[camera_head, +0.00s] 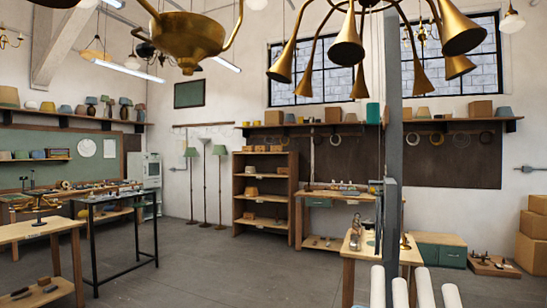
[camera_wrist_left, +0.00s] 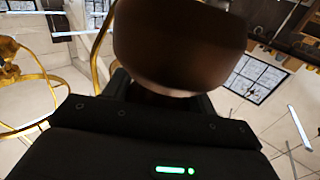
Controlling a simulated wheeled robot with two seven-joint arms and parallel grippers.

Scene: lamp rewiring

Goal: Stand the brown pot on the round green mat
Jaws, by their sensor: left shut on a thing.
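A brown pot (camera_wrist_left: 180,45) fills the upper middle of the left wrist view, close to the camera. My left gripper (camera_wrist_left: 162,95) is shut on it, and the pot covers most of the fingers. The pot appears tilted in that view, and nothing shows beneath it as a support. Neither gripper nor the pot shows in the head view. I cannot make out the round green mat for certain. My right gripper is not in view.
A wooden bench (camera_head: 355,258) with small items stands right of centre, partly behind a grey post (camera_head: 392,130). A dark-framed table (camera_head: 112,207) and a wooden table (camera_head: 35,230) are at left. Brass lamps (camera_head: 347,45) hang overhead. Open floor (camera_head: 225,265) lies between.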

